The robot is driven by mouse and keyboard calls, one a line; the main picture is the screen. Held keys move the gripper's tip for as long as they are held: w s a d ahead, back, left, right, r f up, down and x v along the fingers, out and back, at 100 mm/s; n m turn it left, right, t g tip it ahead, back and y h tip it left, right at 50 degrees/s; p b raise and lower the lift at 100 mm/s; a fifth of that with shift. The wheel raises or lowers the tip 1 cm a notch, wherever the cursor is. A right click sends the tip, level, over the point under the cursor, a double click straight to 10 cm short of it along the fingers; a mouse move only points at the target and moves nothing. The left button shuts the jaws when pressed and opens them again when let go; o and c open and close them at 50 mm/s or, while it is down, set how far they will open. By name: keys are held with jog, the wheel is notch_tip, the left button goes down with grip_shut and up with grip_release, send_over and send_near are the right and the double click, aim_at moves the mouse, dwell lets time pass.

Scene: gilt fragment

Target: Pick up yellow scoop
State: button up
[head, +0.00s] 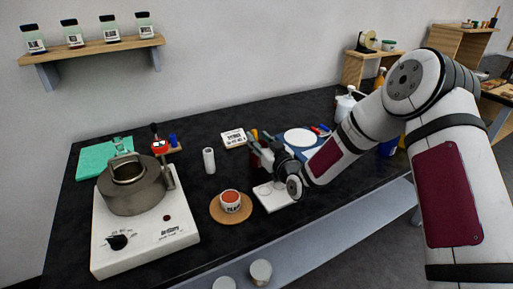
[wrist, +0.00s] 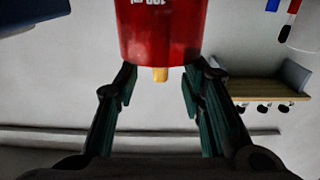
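A red cup (wrist: 160,30) with upside-down white lettering fills the top middle of the wrist view. A short yellow piece (wrist: 160,74), likely part of the yellow scoop, sticks out past the cup's rim; the rest of it is hidden. My gripper (wrist: 160,84) is open, its two fingers on either side of the yellow piece with clear gaps. In the head view my gripper (head: 262,157) is low over the table, beside the dark red cup (head: 256,171), which it partly hides. The scoop is not clear in the head view.
A white hot plate (head: 150,235) carries a metal pot (head: 133,190) at left. An orange-filled cup (head: 231,201) stands on a round wooden coaster (head: 215,214). A white cylinder (head: 209,161) and a white labelled box (head: 233,139) stand nearby. A white plate (head: 300,138) lies behind my gripper.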

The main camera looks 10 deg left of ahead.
jog(key=shift+x, duration=1.3)
grip_shut()
notch_tip(320, 180, up, 10)
